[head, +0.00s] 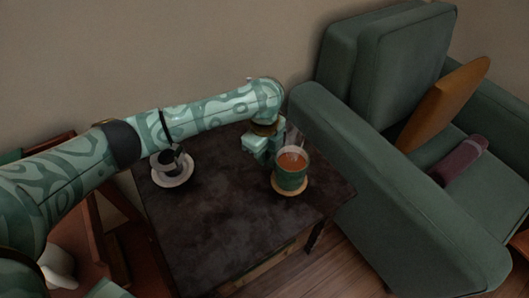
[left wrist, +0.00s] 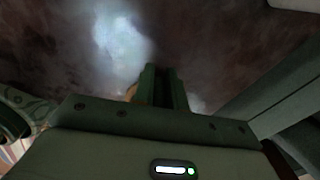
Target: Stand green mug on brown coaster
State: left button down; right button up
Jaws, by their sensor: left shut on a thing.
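The green mug (head: 291,177) with brown drink in it stands upright over the round brown coaster (head: 288,192) near the right side of the dark table. The coaster's rim shows around the mug's base; I cannot tell whether the base touches it. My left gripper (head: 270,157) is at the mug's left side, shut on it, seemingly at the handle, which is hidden. In the left wrist view the fingers (left wrist: 165,88) are close together and the mug is not clear. My right gripper is not in view.
The table's front is bare. A green armchair (head: 390,190) with an orange cushion (head: 442,104) and a purple rolled item (head: 460,160) stands close on the right.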

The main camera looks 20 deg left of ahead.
pick_arm(q)
jog(key=c, duration=1.4)
grip_release()
jog(key=shift+c, duration=0.2)
